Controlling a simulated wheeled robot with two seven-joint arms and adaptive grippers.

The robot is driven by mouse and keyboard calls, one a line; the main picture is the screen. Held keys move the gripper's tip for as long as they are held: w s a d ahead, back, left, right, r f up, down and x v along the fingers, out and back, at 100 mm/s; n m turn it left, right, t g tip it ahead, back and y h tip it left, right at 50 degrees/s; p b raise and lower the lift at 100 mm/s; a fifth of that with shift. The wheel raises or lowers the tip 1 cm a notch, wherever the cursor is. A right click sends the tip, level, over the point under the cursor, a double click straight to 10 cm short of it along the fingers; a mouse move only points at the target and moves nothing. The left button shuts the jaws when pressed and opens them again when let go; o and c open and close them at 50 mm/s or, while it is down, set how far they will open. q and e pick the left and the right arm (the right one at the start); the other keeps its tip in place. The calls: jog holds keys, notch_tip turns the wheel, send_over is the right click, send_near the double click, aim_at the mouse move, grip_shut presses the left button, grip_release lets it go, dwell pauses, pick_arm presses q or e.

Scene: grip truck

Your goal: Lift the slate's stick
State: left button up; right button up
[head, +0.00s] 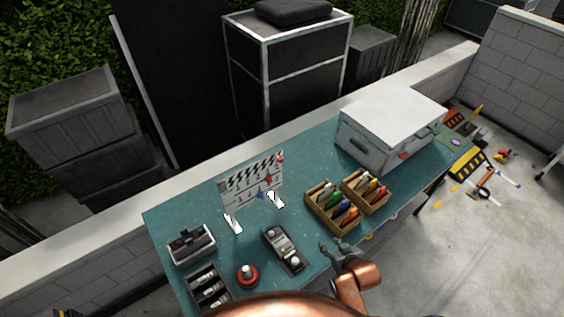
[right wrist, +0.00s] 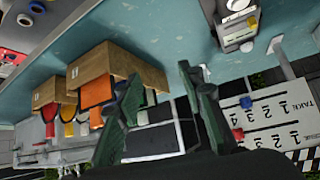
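The white film slate (head: 250,189) stands upright on white feet on the teal table, left of centre in the head view. Its striped stick (head: 257,168) runs along the top edge and looks closed or nearly so. In the right wrist view the slate (right wrist: 268,122) appears upside down at the right, with part of the striped stick (right wrist: 308,157) at the lower edge. My right gripper (head: 328,246) is over the table's front, right of and nearer than the slate. In the right wrist view its fingers (right wrist: 160,74) are apart with nothing between them. My left gripper is out of view.
Two wooden boxes of coloured items (head: 332,207) stand right of the slate. A grey device (head: 285,250) and a red-based round object (head: 248,275) are in front. A white case (head: 392,127) is at back right. Black trays (head: 191,245) are at left.

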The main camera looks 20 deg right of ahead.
jog(key=w+a+r+t, duration=0.3)
jog(key=w+r, duration=0.3)
jog(key=w, duration=0.3)
jog(key=w+a+r+m+t, duration=0.1)
jog(key=w+a+r+t, duration=0.3)
jog(key=w+r, duration=0.3)
jog(key=w+a+r+m+t+y+b, duration=0.1)
jog(key=w+a+r+t, duration=0.3)
jog(key=w, duration=0.7)
notch_tip(320, 180, up, 3)
jog(key=shift+w+f+t, duration=0.1)
jog(key=shift+w+t, duration=0.2)
jog(key=shift+t, duration=0.8)
jog(key=shift+a, duration=0.1)
jog(key=shift+c, duration=0.3)
grip_shut()
